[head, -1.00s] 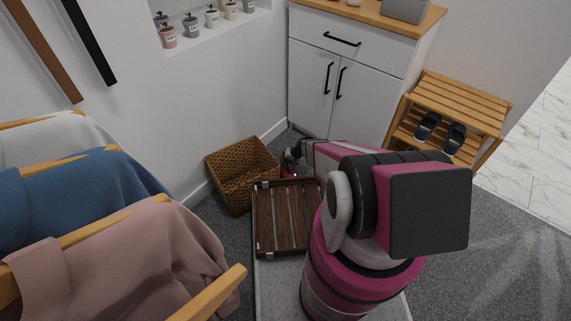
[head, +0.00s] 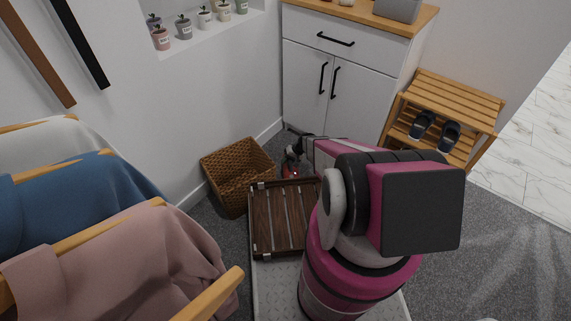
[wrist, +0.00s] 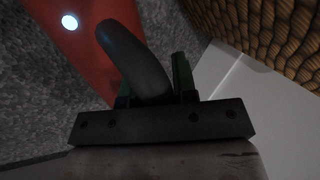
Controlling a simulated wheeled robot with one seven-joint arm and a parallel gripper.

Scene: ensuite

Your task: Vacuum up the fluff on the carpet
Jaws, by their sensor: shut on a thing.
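A red handheld vacuum with a dark curved handle (wrist: 128,58) shows in the wrist view, with a bright white light on its red body (wrist: 88,45). My gripper (wrist: 152,84) is shut on this handle. In the head view the red vacuum (head: 289,172) is small and partly hidden, and my gripper (head: 294,153) is at its top, beyond the wooden rack on my base. The grey carpet (head: 510,235) shows around it. I cannot make out fluff clearly; a small pale patch (head: 487,319) is cut off by the bottom edge of the head view.
A wicker basket (head: 238,170) stands by the wall, close to the vacuum. A white cabinet (head: 340,75) is behind. A slatted wooden rack (head: 455,105) holds dark slippers (head: 436,130). Draped cloths (head: 125,255) hang at left. Carpet at right is open.

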